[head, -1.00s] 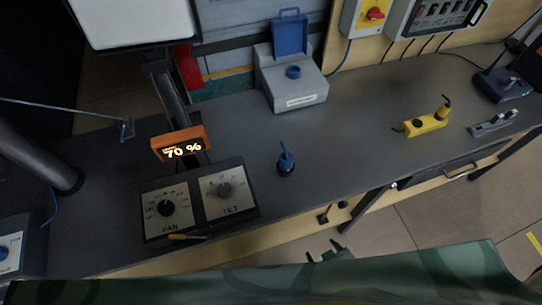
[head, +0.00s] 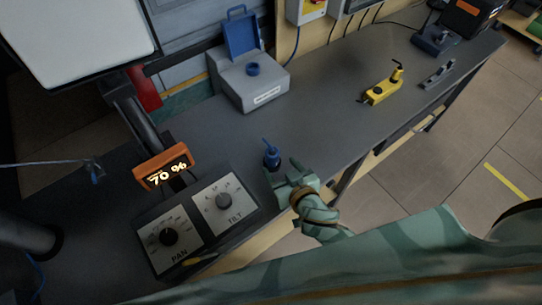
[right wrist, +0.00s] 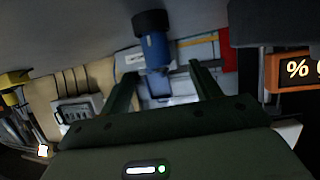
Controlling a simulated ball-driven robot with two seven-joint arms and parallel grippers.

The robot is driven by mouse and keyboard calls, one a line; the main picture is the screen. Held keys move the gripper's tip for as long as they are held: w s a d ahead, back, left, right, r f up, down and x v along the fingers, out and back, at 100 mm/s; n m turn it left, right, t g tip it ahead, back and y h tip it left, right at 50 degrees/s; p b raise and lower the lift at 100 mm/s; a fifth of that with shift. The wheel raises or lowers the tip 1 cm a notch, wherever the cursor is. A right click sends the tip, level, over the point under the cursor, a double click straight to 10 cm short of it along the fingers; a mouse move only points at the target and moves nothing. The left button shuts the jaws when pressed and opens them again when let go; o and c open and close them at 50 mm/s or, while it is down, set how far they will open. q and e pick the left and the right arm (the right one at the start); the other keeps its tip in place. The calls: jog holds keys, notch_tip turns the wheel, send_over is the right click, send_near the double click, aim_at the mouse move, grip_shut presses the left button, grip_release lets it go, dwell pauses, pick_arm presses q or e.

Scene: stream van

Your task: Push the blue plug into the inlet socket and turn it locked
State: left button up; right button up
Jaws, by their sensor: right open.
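The blue plug (head: 271,156) stands upright on the dark bench, near its front edge, with a thin blue piece rising from its top. My right gripper (head: 281,167) is open and empty just in front of it, fingers pointing toward it. In the right wrist view the scene is upside down; the blue plug (right wrist: 156,48) with its black end shows between and beyond the open fingers (right wrist: 160,76). I cannot tell if they touch it. The grey inlet box (head: 268,88) stands at the back of the bench with its blue lid raised; its round blue socket (head: 252,69) is on top. My left gripper is not in view.
A pan and tilt control box (head: 188,250) and an orange-framed 70 % display (head: 164,166) stand left of the plug. A yellow tool (head: 382,88) lies farther right. The bench between plug and inlet box is clear.

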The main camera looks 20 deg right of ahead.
aim_at(275, 159)
jog(key=x, duration=0.4)
jog(key=b+x, duration=0.1)
jog(key=x, duration=0.3)
jog(key=shift+d+r, duration=0.1)
jog(key=shift+d, duration=0.15)
jog(key=c, duration=1.1)
